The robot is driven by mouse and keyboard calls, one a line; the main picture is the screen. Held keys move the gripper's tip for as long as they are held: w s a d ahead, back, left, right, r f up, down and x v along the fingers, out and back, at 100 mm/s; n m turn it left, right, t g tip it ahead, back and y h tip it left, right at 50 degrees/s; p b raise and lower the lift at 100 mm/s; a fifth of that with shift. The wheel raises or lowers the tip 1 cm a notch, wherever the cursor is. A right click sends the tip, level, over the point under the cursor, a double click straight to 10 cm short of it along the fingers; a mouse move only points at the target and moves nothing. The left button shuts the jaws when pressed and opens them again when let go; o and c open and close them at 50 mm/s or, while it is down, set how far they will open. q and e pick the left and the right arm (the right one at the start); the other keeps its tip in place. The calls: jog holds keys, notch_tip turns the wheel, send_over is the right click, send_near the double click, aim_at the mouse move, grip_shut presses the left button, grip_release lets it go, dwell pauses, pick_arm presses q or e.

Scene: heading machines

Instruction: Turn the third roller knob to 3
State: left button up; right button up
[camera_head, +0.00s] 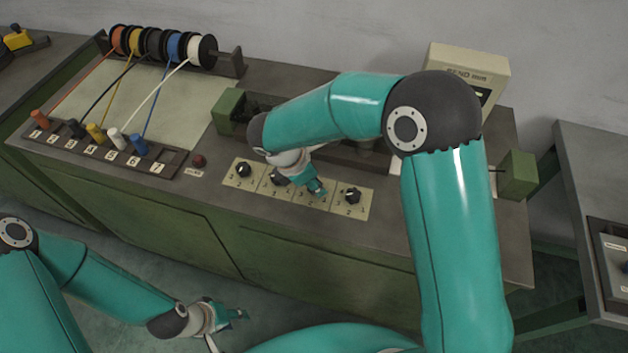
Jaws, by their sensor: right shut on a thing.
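A row of black roller knobs sits on cream plates along the front of the green machine's top. The first knob (243,169) is at the left, the second knob (279,177) beside it, and the fourth knob (352,195) at the right end. My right gripper (317,190) reaches down onto the third plate (327,200) and is shut on the third knob, which it hides. The knob's setting cannot be read. My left gripper (236,315) hangs low in front of the machine, away from the knobs. Its fingers are too small to judge.
Colored wire spools (164,47) stand at the back left, with wires running to colored pegs in a numbered strip (98,148). A beige display box (465,68) stands behind my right arm.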

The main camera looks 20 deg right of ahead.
grip_shut()
jog(key=shift+m, duration=0.3)
jog(key=m+g, duration=0.2)
jog(key=m, duration=0.3)
jog(key=shift+w, duration=0.15)
jog(key=m+g, duration=0.1)
jog(key=m, duration=0.2)
jog(key=m+g+y, duration=0.1)
jog(key=m, duration=0.2)
jog(key=shift+w+y, duration=0.1)
jog(key=shift+y, duration=0.2)
jog(key=o, duration=1)
grip_release()
jog(key=shift+r, duration=0.15)
